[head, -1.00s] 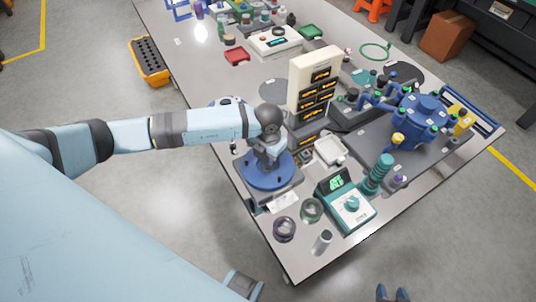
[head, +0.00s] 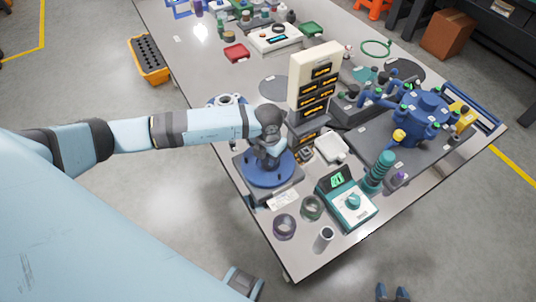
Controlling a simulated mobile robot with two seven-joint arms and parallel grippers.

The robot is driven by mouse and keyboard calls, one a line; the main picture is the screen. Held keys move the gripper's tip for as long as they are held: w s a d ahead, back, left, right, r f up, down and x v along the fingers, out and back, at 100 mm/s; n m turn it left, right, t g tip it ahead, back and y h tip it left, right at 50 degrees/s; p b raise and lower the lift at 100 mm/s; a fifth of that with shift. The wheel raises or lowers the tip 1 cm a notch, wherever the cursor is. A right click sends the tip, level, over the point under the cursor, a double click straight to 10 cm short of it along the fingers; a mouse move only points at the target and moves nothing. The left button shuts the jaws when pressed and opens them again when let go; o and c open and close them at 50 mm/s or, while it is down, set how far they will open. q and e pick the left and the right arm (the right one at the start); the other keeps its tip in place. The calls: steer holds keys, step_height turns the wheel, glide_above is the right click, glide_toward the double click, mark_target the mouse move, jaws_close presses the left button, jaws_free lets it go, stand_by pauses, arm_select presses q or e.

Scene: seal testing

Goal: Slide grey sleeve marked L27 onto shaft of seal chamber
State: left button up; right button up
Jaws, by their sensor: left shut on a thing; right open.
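The seal chamber appears to be the blue round flanged unit (head: 262,176) on a grey base near the table's left edge. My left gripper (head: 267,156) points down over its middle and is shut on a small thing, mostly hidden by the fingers. The shaft is hidden too, so I cannot tell whether the held thing is around it or above it. No L27 mark is legible. A grey hollow cylinder (head: 325,238) stands upright near the front corner. My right gripper (head: 393,294) is open and empty at the bottom edge, off the table.
Two dark rings (head: 284,227) (head: 311,207) lie in front of the chamber. A teal meter (head: 350,205) with a green display stands beside them. A cream drawer tower (head: 314,85) rises close behind my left gripper. A blue multi-port vessel (head: 423,118) stands at the right.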

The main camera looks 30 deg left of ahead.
arm_select(q)
steer(key=o, duration=1.1)
steer(key=shift+o, duration=0.2)
step_height(320, 180, up, 9)
steer(key=p, duration=0.6)
